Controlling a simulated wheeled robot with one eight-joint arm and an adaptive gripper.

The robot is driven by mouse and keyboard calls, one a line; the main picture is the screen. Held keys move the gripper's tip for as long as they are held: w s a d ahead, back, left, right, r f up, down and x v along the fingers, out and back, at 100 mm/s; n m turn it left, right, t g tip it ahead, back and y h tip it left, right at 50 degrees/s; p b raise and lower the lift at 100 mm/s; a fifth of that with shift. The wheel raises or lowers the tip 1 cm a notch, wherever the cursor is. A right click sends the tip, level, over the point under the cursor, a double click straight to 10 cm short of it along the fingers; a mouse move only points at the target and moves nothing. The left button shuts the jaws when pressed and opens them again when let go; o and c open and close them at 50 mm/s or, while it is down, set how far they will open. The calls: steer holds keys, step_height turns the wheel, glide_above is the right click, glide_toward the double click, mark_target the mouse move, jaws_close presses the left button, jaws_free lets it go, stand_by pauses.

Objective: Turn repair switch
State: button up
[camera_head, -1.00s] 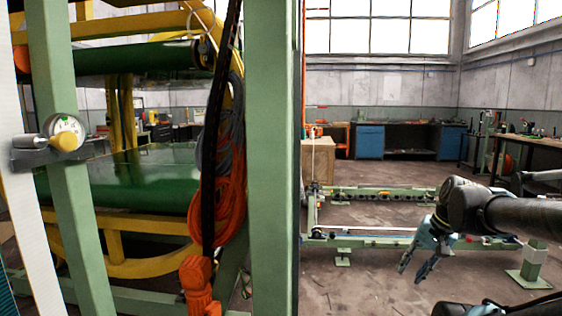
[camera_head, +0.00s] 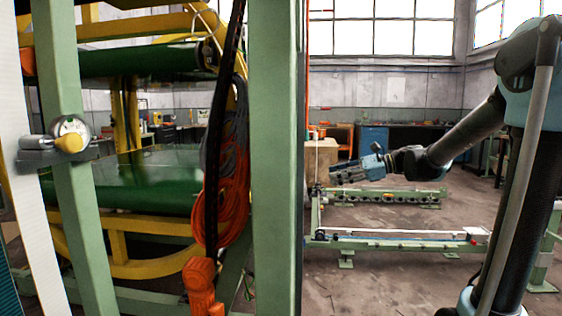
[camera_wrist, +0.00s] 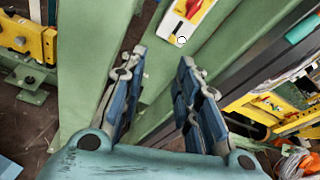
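A switch (camera_wrist: 190,14) shows at the top edge of the wrist view. It has a pale housing, a yellow plate and a red knob, and the frame cuts it off. It sits by a green beam, beyond my fingertips and a little right of the middle between them. My gripper (camera_wrist: 160,66) is open and empty, with its two blue-grey fingers apart. In the head view my gripper (camera_head: 338,173) points left, right of the thick green post. I cannot make out the switch in the head view.
A thick green post (camera_head: 275,150) stands left of my gripper in the head view. A gauge with a yellow knob (camera_head: 70,142) is on another green post at far left. Orange cables (camera_head: 235,205) hang between. Low green frames (camera_head: 400,240) stand on the floor behind.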

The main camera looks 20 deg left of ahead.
steer(key=w+a+r+m+g+y, duration=0.2)
steer(key=w+a+r+m+y, duration=0.1)
steer(key=w+a+r, duration=0.15)
steer(key=x, duration=1.7)
steer(key=shift+a+f, duration=0.3)
steer(key=shift+f, duration=0.1)
steer(key=shift+c, duration=0.6)
jaws_close()
